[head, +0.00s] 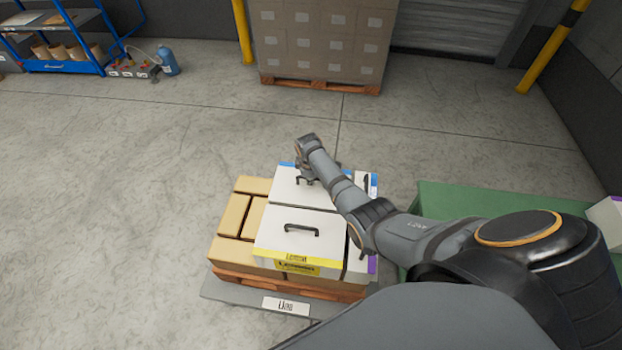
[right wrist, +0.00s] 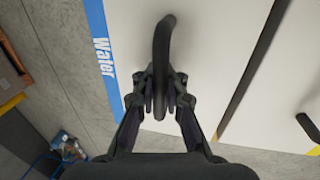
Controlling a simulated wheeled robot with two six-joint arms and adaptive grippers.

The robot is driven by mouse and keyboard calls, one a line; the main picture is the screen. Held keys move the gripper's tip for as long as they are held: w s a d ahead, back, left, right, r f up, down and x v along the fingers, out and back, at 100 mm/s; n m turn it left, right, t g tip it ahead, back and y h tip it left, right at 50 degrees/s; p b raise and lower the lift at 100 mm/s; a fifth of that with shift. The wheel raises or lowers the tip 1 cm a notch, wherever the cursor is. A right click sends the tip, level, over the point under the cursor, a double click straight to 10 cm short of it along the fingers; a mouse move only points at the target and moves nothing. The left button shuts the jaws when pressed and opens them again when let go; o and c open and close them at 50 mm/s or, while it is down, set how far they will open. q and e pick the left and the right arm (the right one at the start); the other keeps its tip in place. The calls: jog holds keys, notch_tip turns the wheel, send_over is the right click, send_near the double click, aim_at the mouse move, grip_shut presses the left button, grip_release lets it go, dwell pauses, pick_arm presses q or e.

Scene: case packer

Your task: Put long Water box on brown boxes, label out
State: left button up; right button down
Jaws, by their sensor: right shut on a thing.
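The long white Water box (head: 290,190) is at the back of the loaded pallet, level with or just above the brown boxes (head: 233,216); whether it rests on them I cannot tell. Its blue strip lies along its far edge, and the word Water shows in the right wrist view (right wrist: 103,55). My right gripper (head: 304,181) is shut on the box's black handle (right wrist: 163,60). My arm hides the box's right part. My left gripper is not in view.
A white box with a yellow strip (head: 300,222) stands in front of the Water box, with a narrow dark gap between. White boxes with blue and purple marks show at the right. A green surface (head: 450,200) is further right. A tall pallet stack (head: 322,45) stands behind; the floor at left is clear.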

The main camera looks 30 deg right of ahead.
jog(key=c, duration=1.3)
grip_release()
jog(key=shift+r, duration=0.15)
jog(key=shift+s+f, duration=0.15)
jog(key=shift+f, duration=0.1)
jog(key=r, duration=0.4)
jog(key=s+a+r, duration=0.1)
jog(key=r, duration=0.7)
jog(key=shift+s+a, duration=0.25)
jog(key=shift+s, duration=0.1)
